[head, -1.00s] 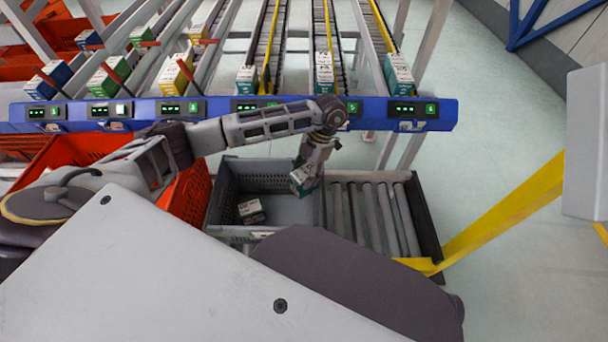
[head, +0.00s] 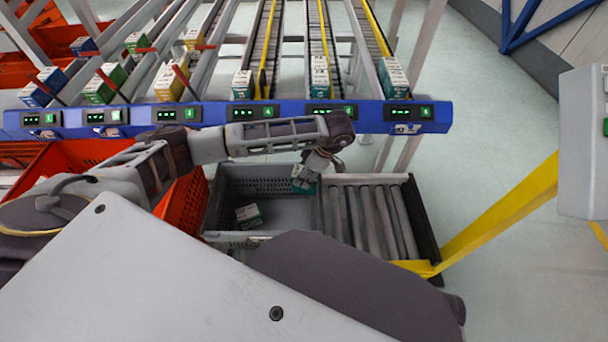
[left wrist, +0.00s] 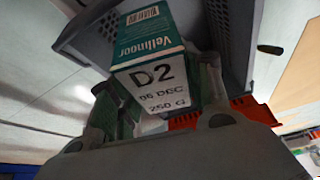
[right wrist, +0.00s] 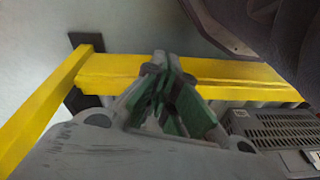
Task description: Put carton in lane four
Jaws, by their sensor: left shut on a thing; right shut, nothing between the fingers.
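My left gripper (head: 312,178) is shut on a teal and white carton (head: 300,184), held over the right end of the grey tote (head: 228,184). In the left wrist view the carton (left wrist: 150,50) shows a white face reading D2 and a teal side, between the fingers (left wrist: 158,100). A second carton (head: 248,214) lies in the tote. Lane four (head: 262,70) is behind the blue rail, with a teal and white carton (head: 243,86) at its front end. My right gripper (right wrist: 176,100) is shut and empty near a yellow bar; it does not show in the head view.
The blue rail (head: 205,113) carries lit lane displays and runs across the lane fronts. Other lanes hold blue, green, yellow and teal cartons. A roller conveyor (head: 370,215) lies right of the tote, beside a yellow frame (head: 500,215). An orange tote (head: 185,190) stands left.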

